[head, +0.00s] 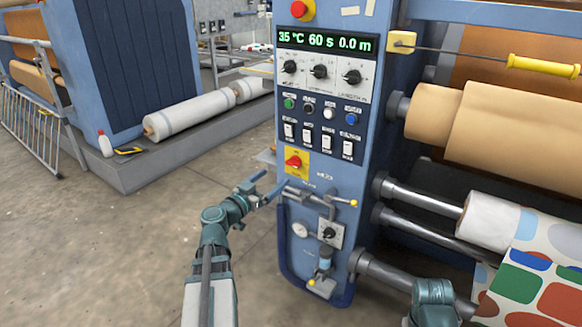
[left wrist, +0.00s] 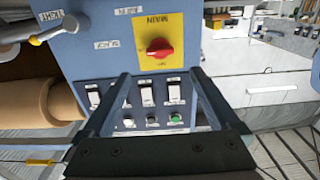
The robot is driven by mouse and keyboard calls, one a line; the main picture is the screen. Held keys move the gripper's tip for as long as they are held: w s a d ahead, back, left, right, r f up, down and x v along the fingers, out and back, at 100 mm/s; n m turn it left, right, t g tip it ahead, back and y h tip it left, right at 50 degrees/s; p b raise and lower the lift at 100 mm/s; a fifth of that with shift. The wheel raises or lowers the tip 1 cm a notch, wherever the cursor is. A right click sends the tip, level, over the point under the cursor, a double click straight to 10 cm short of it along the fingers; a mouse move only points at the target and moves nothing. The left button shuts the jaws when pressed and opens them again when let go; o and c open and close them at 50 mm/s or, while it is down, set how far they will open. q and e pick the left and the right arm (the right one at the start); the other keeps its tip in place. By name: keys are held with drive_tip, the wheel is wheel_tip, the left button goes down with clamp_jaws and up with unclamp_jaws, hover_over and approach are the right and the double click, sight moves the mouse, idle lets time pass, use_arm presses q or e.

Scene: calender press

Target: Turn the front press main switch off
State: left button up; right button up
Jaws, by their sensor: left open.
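The main switch (head: 293,161) is a red rotary knob on a yellow plate, low on the blue control column of the front press. Its handle lies roughly sideways. In the left wrist view, which shows the panel upside down, the red knob (left wrist: 160,48) is beyond the fingertips, near the middle of the picture. My left gripper (head: 265,189) is open and empty, below and left of the switch, apart from it.
Above the switch are rocker switches (head: 318,140), coloured buttons, dials and a display (head: 325,42). Below are a valve lever with a yellow knob (head: 353,203) and a gauge (head: 300,230). Rollers (head: 470,115) stand at right.

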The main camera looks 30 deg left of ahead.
sight(291, 164)
use_arm(q)
drive_tip(key=w, duration=1)
drive_tip(key=shift+w+d, duration=0.1)
drive_tip(key=shift+d, duration=0.3)
drive_tip(key=shift+c, duration=0.2)
drive_tip(key=c, duration=1.3)
drive_tip(key=shift+c, duration=0.2)
